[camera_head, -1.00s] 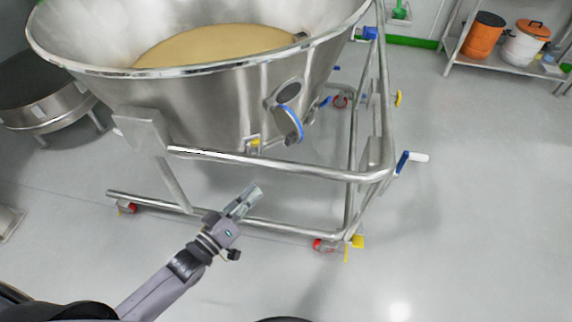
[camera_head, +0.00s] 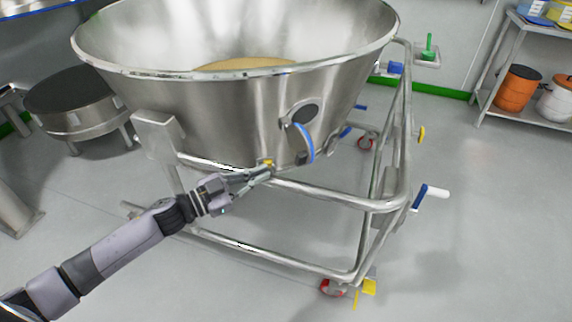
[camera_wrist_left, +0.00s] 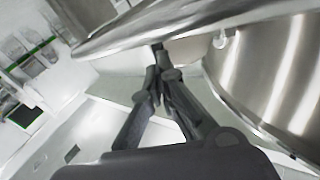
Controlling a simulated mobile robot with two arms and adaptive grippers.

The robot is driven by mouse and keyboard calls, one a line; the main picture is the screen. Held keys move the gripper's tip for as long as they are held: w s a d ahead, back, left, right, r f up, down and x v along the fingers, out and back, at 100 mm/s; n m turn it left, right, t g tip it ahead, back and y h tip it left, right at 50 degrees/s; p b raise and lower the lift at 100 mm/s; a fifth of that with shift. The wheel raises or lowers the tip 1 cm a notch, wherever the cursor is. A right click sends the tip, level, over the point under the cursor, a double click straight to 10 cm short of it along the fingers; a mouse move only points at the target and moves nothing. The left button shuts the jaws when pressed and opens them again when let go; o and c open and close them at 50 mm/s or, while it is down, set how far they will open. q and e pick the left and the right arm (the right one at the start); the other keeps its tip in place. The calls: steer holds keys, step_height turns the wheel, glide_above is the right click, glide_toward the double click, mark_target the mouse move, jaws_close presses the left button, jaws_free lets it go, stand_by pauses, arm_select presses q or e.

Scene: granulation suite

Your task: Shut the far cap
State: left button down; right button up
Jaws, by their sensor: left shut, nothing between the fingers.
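The large steel bowl (camera_head: 230,120) has a dark round port (camera_head: 306,115) on its side. A blue-rimmed cap (camera_head: 305,142) stands out from the wall just below this port, swung open. A small yellow part (camera_head: 268,163) sits lower on the bowl, left of the cap. My left gripper (camera_head: 264,172) is shut and empty, its fingertips close to the yellow part; I cannot tell whether they touch it. In the left wrist view the shut fingers (camera_wrist_left: 160,75) point toward a steel edge; no cap can be made out there. My right gripper is not in view.
A steel tube frame (camera_head: 340,200) on castors carries the bowl, its front rail just below my left gripper. A blue-and-white handle (camera_head: 430,193) sticks out on the right. A shelf (camera_head: 520,115) with buckets stands back right. The right floor is clear.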

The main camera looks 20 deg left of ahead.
mark_target(298, 163)
arm_select(q)
steer(key=x, duration=0.7)
steer(key=shift+w+d, duration=0.2)
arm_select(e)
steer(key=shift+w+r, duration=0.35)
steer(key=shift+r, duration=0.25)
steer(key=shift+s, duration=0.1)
arm_select(q)
steer(key=shift+d, duration=0.2)
steer(key=shift+w+d+n+t+y+p, duration=0.35)
steer(key=shift+d+n+t, duration=0.1)
steer(key=shift+d, duration=0.1)
steer(key=shift+w+d+n+t+y+p, duration=0.25)
steer(key=shift+d+n+t+y, duration=0.1)
steer(key=shift+d+t, duration=0.15)
steer(key=shift+w+d+f, duration=0.15)
steer(key=shift+d, duration=0.05)
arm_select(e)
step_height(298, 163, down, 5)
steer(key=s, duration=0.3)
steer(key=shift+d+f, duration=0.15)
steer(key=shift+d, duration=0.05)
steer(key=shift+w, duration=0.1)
